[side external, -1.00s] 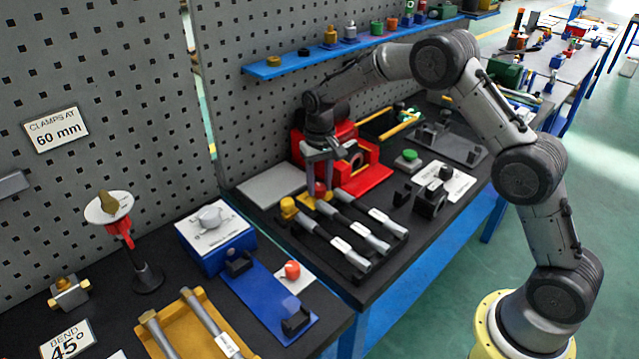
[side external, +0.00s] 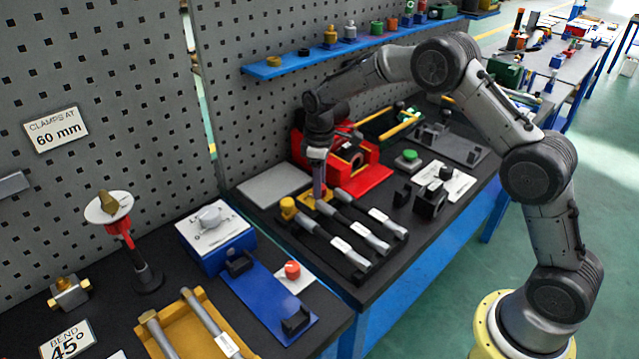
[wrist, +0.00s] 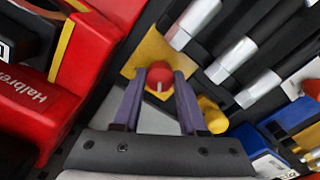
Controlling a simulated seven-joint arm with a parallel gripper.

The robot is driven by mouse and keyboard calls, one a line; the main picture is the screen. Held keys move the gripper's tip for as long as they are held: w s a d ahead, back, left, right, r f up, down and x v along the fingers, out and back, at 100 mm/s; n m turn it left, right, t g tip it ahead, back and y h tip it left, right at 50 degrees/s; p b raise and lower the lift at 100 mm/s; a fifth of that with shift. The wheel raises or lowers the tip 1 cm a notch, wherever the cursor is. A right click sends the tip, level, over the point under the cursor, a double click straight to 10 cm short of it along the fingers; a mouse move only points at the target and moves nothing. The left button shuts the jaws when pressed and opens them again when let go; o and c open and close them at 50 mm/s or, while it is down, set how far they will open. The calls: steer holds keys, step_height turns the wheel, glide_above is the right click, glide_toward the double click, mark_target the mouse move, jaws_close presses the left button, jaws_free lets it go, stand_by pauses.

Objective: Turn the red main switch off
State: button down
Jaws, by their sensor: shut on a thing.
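The red main switch is a round red knob (wrist: 160,76) with a white pointer mark, on a yellow plate (wrist: 147,52). In the wrist view the knob sits between the tips of my gripper (wrist: 159,84), which is shut on it. In the side view my gripper (side external: 320,193) points straight down at the yellow plate (side external: 306,203), with its fingers nearly in line with each other. It hides most of the knob there.
Grey-handled tools (side external: 350,230) lie just in front of the switch. A red machine (side external: 357,170) stands close behind it. A grey plate (side external: 270,186) lies to the left.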

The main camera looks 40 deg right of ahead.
steer(key=shift+r+n, duration=0.15)
steer(key=shift+n, duration=0.95)
steer(key=shift+c, duration=2.2)
jaws_free()
step_height(320, 180, up, 14)
